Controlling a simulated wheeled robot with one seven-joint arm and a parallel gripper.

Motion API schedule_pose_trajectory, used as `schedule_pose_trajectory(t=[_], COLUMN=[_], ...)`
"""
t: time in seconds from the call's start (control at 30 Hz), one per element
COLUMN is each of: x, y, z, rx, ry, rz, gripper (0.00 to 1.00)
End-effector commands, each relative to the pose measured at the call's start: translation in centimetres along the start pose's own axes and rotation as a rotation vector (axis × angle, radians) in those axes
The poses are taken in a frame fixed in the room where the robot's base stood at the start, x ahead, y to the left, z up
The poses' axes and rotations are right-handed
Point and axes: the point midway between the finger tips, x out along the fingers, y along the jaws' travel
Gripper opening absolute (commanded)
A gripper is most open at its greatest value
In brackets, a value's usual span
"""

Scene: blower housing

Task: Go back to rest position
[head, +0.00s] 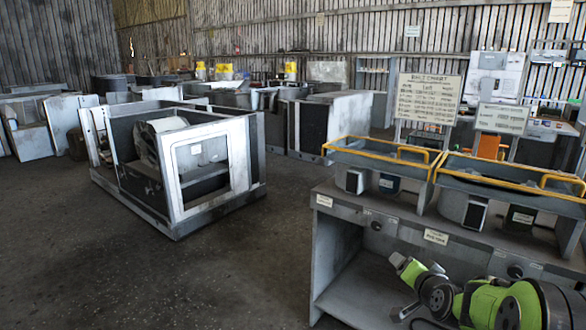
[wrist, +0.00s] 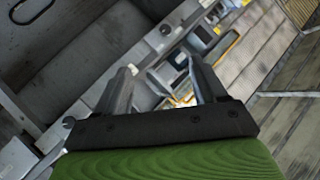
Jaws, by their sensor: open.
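My gripper (wrist: 161,66) shows in the wrist view with its two grey fingers spread apart and nothing between them. Behind the fingers, the tilted wrist view shows grey bench surfaces and small parts at some distance. In the head view my green and black arm (head: 490,302) is folded at the lower right, in front of the grey workbench (head: 333,262). I cannot make out the fingers clearly in the head view.
Yellow-railed trays (head: 390,165) stand on the workbench with several small housings. A large open metal housing frame (head: 215,165) stands on the floor at left. A sign board (head: 428,98) stands behind the bench. The dark floor (head: 200,280) at front left is clear.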

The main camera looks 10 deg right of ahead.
Motion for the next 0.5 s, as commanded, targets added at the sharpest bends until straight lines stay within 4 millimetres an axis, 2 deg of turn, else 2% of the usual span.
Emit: schedule_pose_trajectory(t=[0.03, 0.1, 0.17, 0.2, 0.33, 0.5], x=[-2.5, -6.2, -9.9, -12.4, -19.8, -27.2], y=[-3.5, -6.5, -8.2, -8.8, -9.2, -7.5], z=[1.8, 4.6, 6.9, 8.3, 12.0, 15.5], rx=[-0.113, -0.253, -0.361, -0.425, -0.579, -0.699], ry=[-0.074, -0.182, -0.262, -0.311, -0.440, -0.564], rz=[0.003, 0.025, 0.046, 0.060, 0.094, 0.113], gripper=[0.71, 0.71, 0.71, 0.71, 0.71, 0.71])
